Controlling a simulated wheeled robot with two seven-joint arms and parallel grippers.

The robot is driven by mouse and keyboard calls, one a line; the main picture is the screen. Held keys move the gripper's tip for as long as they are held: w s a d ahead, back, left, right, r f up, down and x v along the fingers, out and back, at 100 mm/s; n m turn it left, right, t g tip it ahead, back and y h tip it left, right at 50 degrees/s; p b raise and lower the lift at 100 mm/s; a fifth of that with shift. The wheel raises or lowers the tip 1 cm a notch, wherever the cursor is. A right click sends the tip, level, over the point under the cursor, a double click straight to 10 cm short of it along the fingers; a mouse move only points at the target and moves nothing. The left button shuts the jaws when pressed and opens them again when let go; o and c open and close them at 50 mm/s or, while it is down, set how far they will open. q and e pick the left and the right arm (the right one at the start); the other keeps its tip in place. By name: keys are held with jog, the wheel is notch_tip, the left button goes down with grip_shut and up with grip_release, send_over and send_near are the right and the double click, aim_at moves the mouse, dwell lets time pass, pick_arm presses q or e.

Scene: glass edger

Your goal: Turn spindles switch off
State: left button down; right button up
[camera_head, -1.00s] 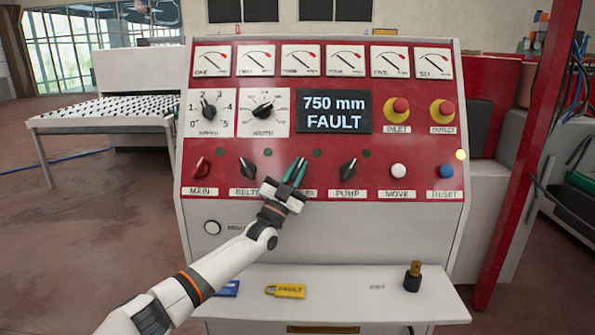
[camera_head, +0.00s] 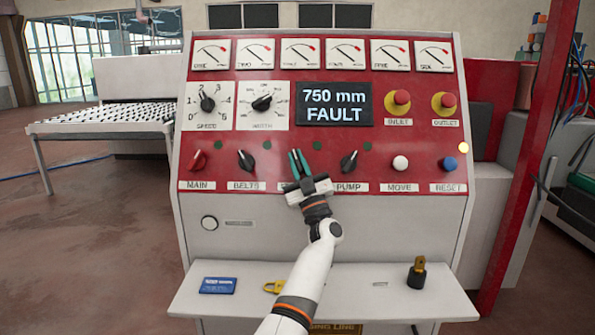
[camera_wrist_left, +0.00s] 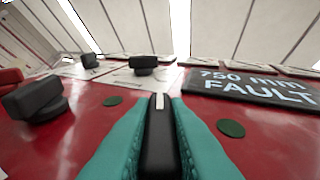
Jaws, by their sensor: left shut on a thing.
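My left gripper (camera_head: 300,165) is at the red panel, between the belts switch (camera_head: 246,161) and the pump switch (camera_head: 349,161). Its teal fingers are shut on a black switch knob (camera_wrist_left: 159,140), the spindles switch, which shows between them in the left wrist view. The knob's white mark points up, away from me, in that view. In the head view the fingers hide most of the knob and the gripper covers most of its label. My right gripper is not in view.
The display (camera_head: 334,104) reads 750 mm FAULT. The red main switch (camera_head: 198,161), white move button (camera_head: 400,163) and blue reset button (camera_head: 449,164) share the row. On the shelf (camera_head: 340,290) lie a blue tag (camera_head: 218,286), a yellow padlock (camera_head: 272,287) and a black-and-brass key piece (camera_head: 416,275).

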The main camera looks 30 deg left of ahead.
pick_arm(q)
jog(key=n+g+y+b, duration=0.1)
jog(key=n+g, duration=0.2)
jog(key=g, duration=0.1)
jog(key=shift+n+g, duration=0.4)
jog(key=shift+g, duration=0.1)
jog(key=shift+r, duration=0.1)
jog(key=c, duration=1.4)
grip_release()
jog(key=shift+b, duration=0.3)
jog(key=b+v, duration=0.3)
jog(key=v, duration=0.9)
